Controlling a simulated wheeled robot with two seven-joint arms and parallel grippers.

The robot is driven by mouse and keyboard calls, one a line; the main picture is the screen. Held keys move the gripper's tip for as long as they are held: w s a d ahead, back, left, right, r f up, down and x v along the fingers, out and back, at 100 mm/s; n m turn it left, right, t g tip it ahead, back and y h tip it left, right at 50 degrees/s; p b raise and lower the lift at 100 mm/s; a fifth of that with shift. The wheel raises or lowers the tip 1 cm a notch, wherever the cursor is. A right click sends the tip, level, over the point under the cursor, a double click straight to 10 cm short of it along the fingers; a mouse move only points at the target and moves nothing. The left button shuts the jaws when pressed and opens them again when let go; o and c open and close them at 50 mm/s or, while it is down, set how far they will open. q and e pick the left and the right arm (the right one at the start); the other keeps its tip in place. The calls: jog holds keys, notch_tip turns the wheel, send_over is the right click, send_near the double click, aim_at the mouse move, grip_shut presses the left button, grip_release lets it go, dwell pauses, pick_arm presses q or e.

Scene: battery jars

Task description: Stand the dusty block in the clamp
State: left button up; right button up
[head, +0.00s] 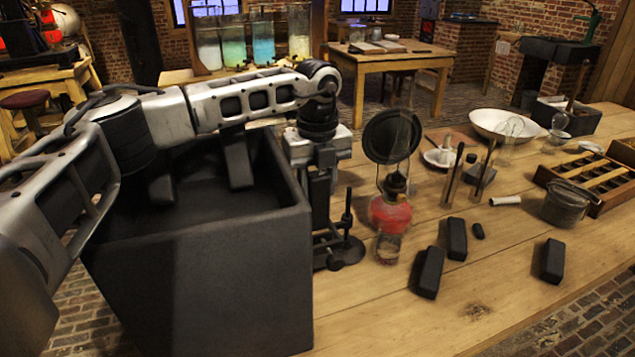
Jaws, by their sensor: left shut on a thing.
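My left gripper (321,172) points down just right of the big dark box. It is shut on a dark upright block (320,205), partly covered by the fingers. The block is just above or within a small black clamp (338,252) with a round base and a thin upright rod. I cannot tell whether the block touches the clamp. Other dark blocks lie on the table: one (428,272) at the front, one (457,238) behind it and one (553,260) to the right. I cannot tell which blocks are dusty. My right gripper is out of view.
The deep dark box (200,285) fills the left, with dark blocks inside. A red oil lamp (390,212) with a round black reflector (392,136) stands close right of the clamp. A pot (570,203), wooden rack (597,178) and white bowl (502,124) stand farther right.

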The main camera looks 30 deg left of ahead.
aim_at(318, 199)
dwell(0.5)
pick_arm(q)
jog(key=shift+f, duration=0.2)
jog(key=shift+f+b, duration=0.65)
jog(key=shift+f, duration=0.2)
jog(key=shift+f, duration=0.35)
jog(key=shift+f+b, duration=0.35)
jog(key=shift+b, duration=0.05)
